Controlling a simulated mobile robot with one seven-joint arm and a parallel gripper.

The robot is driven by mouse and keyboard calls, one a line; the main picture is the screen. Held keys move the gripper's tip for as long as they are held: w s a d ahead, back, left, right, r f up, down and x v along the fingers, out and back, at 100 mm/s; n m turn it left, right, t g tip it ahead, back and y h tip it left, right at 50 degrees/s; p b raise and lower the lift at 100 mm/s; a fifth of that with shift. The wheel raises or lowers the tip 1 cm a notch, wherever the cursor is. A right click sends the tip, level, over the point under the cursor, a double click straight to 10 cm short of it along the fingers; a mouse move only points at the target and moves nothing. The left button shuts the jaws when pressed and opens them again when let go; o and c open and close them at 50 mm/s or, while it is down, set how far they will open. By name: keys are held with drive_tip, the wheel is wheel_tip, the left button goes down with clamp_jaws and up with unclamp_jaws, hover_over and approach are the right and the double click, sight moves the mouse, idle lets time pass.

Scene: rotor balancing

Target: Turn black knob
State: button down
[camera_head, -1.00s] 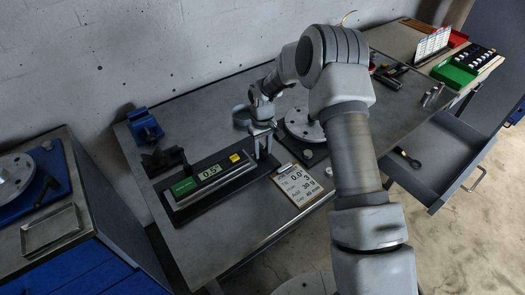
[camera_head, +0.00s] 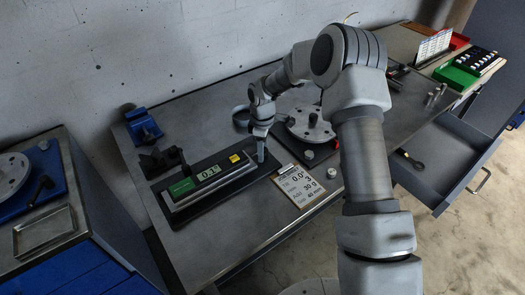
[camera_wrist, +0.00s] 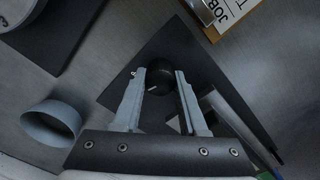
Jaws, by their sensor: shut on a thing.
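The black knob (camera_wrist: 160,77) is round with a white mark. In the wrist view it sits between the fingertips of my gripper (camera_wrist: 161,73), which is shut on it. In the head view my gripper (camera_head: 261,156) points down at the right end of the levelling device (camera_head: 214,188) and hides the knob. The device has a long grey bar on a black base. Its digital display (camera_head: 208,173) reads 0.1°.
A clipboard (camera_head: 302,186) showing 0.0° lies right of the device. A round grey plate (camera_head: 309,125) stands behind it. A grey ring (camera_wrist: 52,122) is near my gripper. A blue clamp (camera_head: 143,125) is at the back left. An open drawer (camera_head: 440,165) juts out at right.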

drive_tip(key=shift+n, duration=0.5)
drive_tip(key=shift+c, duration=2.2)
unclamp_jaws()
wheel_tip(320, 180, up, 18)
drive_tip(key=shift+f, duration=0.25)
